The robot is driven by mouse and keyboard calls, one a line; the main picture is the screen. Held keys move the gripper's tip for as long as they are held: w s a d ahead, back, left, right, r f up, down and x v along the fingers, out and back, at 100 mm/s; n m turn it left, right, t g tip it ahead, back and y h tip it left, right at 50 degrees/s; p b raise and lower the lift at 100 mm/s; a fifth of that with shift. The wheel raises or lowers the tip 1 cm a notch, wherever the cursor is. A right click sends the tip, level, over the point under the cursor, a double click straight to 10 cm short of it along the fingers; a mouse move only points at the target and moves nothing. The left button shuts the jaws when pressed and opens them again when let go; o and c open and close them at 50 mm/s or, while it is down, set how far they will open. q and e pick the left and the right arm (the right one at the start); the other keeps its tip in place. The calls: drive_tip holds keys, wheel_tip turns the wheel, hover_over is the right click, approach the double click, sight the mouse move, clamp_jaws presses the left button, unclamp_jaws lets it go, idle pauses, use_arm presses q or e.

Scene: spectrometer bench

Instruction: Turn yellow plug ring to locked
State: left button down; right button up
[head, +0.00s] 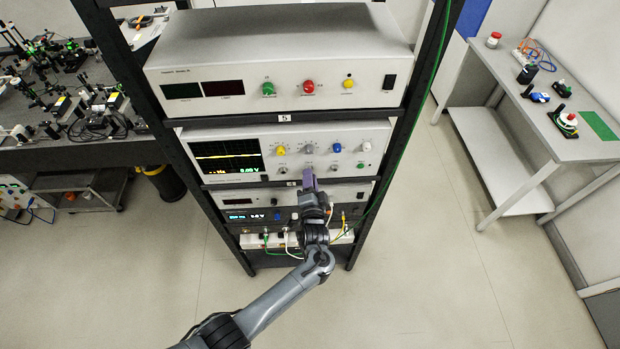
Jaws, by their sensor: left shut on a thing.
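My left gripper (309,180) has its purple fingers raised against the front of the rack, over the lower part of the oscilloscope panel. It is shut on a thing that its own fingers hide. A small yellow plug with a yellow lead (343,215) shows low on the rack, to the right of the gripper and apart from its fingertips. Its ring is too small to make out, so I cannot tell how it is turned. My right gripper is out of view.
The oscilloscope (350,134) has coloured knobs and sockets; a larger instrument (280,55) sits above. Green and white leads hang near a power strip (262,241) below. The rack's black right post (420,100) stands close by. A side table (545,135) is at right.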

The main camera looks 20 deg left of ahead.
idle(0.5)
use_arm(q)
drive_tip(key=c, duration=0.9)
unclamp_jaws()
drive_tip(key=shift+c, duration=0.2)
drive_tip(key=shift+s+d, duration=0.1)
drive_tip(key=shift+s, duration=0.05)
drive_tip(key=b+v, duration=0.1)
drive_tip(key=v, duration=0.9)
drive_tip(key=shift+s, duration=0.25)
drive_tip(key=shift+d, duration=0.1)
